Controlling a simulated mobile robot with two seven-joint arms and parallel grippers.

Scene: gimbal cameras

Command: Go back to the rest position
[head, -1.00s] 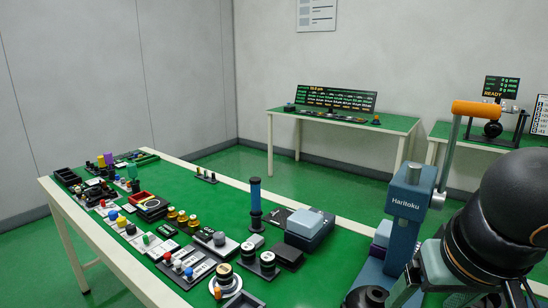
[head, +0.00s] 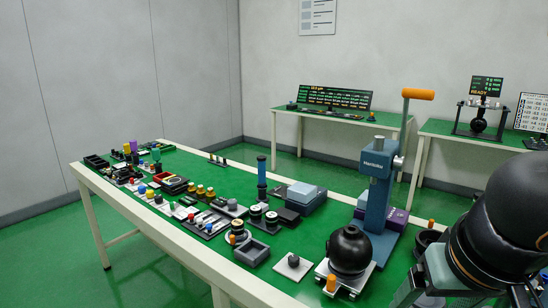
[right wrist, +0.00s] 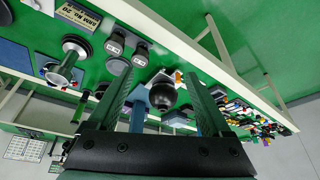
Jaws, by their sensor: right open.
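A black ball (right wrist: 163,93) on a stand shows beyond the fingers. The same ball (head: 349,250) stands near the front of the table in the head view, left of my right arm and apart from it. My left gripper is not in view.
A blue lever press (head: 378,200) with an orange handle (head: 418,94) stands behind the ball. The green-topped table (head: 300,268) carries several small parts, mostly to the left. Another table (head: 345,113) with a display stands at the back wall. Green floor (head: 140,270) is open at front left.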

